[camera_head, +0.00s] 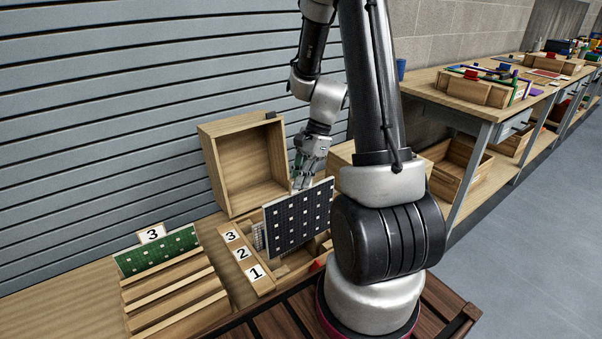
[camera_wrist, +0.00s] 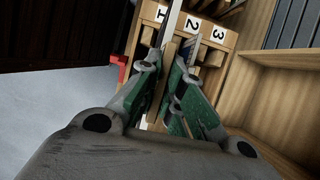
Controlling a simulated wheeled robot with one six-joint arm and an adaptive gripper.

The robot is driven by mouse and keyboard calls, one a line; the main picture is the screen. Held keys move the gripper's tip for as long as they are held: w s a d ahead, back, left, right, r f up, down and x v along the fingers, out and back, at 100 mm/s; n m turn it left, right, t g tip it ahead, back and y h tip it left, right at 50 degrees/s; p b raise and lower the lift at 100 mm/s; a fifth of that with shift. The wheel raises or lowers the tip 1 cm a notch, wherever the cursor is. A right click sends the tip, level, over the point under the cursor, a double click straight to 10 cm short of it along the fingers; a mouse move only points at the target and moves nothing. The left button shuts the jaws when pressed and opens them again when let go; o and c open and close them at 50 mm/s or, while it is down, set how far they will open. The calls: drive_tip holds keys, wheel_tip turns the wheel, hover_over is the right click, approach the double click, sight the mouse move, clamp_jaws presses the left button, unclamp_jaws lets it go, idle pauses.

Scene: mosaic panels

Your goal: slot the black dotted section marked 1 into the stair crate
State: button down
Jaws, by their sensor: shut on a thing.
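The black section with white dots (camera_head: 298,218) stands upright at the numbered holder, below my gripper (camera_head: 305,180). My gripper is shut on its upper edge. In the wrist view, my gripper's fingers (camera_wrist: 168,75) close on the thin section, seen edge-on (camera_wrist: 172,22), by label 1. I cannot tell whether its lower edge is clear of the holder. No number shows on the section itself. The stair crate (camera_head: 172,308), with stepped wooden rails, stands at the left. A green dotted section (camera_head: 155,254) with a 3 tag is in its back row.
The numbered holder (camera_head: 245,262) carries labels 3, 2 and 1. Another panel (camera_head: 258,237) stands in it behind the black one. An open wooden box (camera_head: 212,160) stands behind. A red piece (camera_wrist: 117,70) lies at the holder's side. The stair crate's front rows look empty.

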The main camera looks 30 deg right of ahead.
sight(313, 185)
drive_tip(key=shift+f, duration=7.3)
drive_tip(key=c, duration=1.5)
unclamp_jaws()
drive_tip(key=v, duration=1.2)
